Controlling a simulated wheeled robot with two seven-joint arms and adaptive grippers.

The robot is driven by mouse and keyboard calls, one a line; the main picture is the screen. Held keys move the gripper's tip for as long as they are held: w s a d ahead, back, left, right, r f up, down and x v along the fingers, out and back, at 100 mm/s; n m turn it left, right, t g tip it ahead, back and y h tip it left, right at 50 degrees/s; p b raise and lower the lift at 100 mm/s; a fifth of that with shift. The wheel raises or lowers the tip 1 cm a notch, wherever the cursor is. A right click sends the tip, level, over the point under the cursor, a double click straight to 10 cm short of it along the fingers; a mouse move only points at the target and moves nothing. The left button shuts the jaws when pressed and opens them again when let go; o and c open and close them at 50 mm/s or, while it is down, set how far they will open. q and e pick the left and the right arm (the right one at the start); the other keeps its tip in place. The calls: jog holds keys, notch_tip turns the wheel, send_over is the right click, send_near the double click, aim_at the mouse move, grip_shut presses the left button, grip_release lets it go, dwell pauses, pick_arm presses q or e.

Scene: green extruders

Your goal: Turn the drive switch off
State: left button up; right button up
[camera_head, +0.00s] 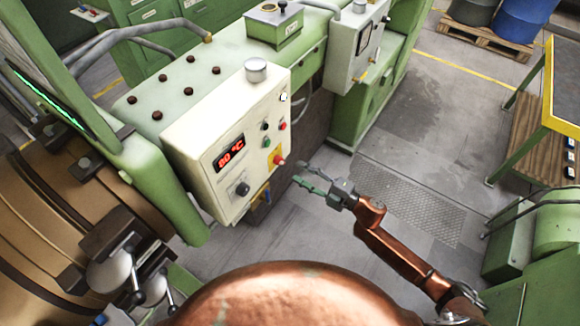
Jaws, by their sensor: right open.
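A cream control box (215,125) is fixed to the green machine. Its front has a red display (229,152) reading about 80 °C and a dark rotary knob (242,189). It also has a red button on a yellow plate (276,156), small green and red buttons (266,127), and a small white-and-dark control (283,97) near the upper right edge. I cannot tell which one is the drive switch; labels are too small. My right gripper (300,173) is open and empty, just right of the red button and apart from the box. My left gripper is out of view.
A second grey-green control box (355,48) stands behind. Green machine parts (545,250) stand at the lower right, below a wooden-shelved table (545,130). Grey floor (400,130) lies open between.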

jog(key=v, duration=0.4)
jog(key=shift+s+d, duration=0.25)
jog(key=shift+d, duration=0.05)
